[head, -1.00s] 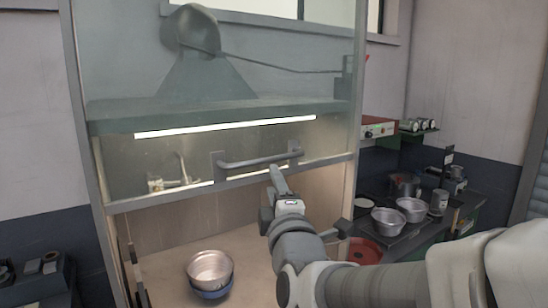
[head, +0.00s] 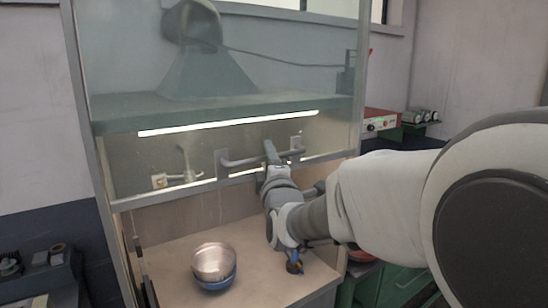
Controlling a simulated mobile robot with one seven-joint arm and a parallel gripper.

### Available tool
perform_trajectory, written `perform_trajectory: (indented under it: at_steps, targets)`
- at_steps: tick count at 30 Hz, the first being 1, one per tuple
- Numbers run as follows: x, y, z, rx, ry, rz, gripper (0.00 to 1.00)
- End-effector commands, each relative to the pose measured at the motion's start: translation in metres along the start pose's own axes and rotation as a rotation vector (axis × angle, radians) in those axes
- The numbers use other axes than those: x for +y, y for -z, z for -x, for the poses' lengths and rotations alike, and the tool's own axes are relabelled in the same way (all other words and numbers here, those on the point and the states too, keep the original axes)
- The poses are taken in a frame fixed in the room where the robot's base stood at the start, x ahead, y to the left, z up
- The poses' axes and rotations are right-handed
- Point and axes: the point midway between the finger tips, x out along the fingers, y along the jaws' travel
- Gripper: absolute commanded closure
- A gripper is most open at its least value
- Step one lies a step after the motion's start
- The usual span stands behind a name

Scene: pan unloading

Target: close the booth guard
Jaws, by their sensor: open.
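The booth guard (head: 130,180) is a clear sliding pane in a grey frame. Its lower edge stands well above the booth floor, so the front is partly open. A grey bar handle (head: 240,162) runs across the lower part of the guard on two brackets. My gripper (head: 270,152) is open at the right part of the handle, beside the right bracket. It overlaps the bar in the picture; my own wrist hides its fingers in part, and I cannot tell whether they touch the bar.
Inside the booth, a metal pan (head: 214,260) sits in a blue-based one on the pale floor (head: 180,252). A tap-like fitting (head: 186,165) is behind the guard. A red-fronted box (head: 380,123) stands at the right. My arm covers much of the right side.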

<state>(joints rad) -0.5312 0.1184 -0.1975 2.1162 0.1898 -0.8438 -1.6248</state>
Motion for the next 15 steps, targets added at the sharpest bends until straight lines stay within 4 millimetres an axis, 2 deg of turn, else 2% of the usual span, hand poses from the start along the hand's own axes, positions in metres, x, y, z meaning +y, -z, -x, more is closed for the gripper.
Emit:
perform_trajectory:
  at_steps: [2, 3, 10, 15]
  targets:
    - [0.0, -0.0001, 0.0001, 0.0, 0.0, 0.0, 0.53]
    - [0.0, -0.0001, 0.0002, 0.0, 0.0, 0.0, 0.56]
    - [0.0001, 0.0, 0.0004, 0.0, 0.0, 0.0, 0.98]
    - [0.0001, 0.0, 0.0004, 0.0, 0.0, 0.0, 1.0]
